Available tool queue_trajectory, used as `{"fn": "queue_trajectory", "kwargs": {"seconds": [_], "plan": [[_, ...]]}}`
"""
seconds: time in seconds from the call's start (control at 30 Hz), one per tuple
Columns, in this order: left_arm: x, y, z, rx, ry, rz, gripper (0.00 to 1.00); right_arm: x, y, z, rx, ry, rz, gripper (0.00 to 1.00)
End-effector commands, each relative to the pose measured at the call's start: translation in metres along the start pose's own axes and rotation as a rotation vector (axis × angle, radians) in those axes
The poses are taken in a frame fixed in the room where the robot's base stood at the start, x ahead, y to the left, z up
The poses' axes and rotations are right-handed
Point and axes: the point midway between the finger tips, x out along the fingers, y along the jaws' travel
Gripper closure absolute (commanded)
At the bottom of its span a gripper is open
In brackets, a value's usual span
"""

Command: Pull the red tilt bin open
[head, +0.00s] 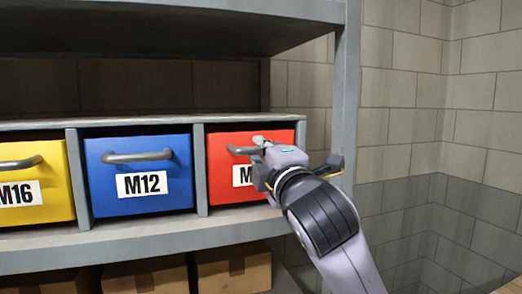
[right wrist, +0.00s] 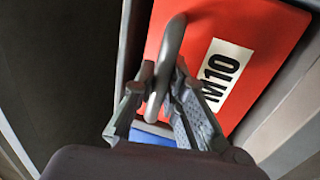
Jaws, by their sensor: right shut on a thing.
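The red tilt bin (head: 223,167) sits in the right compartment of the shelf row, with its front upright and close to flush with the dividers. It also shows in the right wrist view (right wrist: 205,37) with its M10 label and grey bar handle (right wrist: 168,62). My right gripper (head: 260,148) is at the bin's handle and hides much of the front's right side and label. In the right wrist view the gripper's fingers (right wrist: 163,95) are on both sides of the handle bar, shut on it. My left gripper is not in view.
A blue M12 bin (head: 140,200) and a yellow M16 bin (head: 50,208) stand left of the red one. A grey shelf post (head: 345,90) rises just right of my gripper. Cardboard boxes (head: 232,270) sit on the shelf below.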

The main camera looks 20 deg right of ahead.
Motion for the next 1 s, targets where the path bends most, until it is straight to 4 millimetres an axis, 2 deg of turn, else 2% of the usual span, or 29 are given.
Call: {"fn": "queue_trajectory", "kwargs": {"seconds": [0.17, 0.37, 0.8, 1.0], "plan": [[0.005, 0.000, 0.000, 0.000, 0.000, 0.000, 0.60, -0.002, -0.003, 0.000, -0.001, 0.000, 0.011, 1.00], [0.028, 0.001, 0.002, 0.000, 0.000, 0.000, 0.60, -0.012, -0.010, 0.000, -0.002, 0.001, 0.080, 1.00], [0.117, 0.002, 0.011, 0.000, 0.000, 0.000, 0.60, -0.050, -0.031, 0.000, -0.001, 0.000, 0.393, 1.00], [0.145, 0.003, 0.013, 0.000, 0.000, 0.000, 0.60, -0.061, -0.037, -0.001, 0.000, 0.002, 0.524, 1.00]]}}
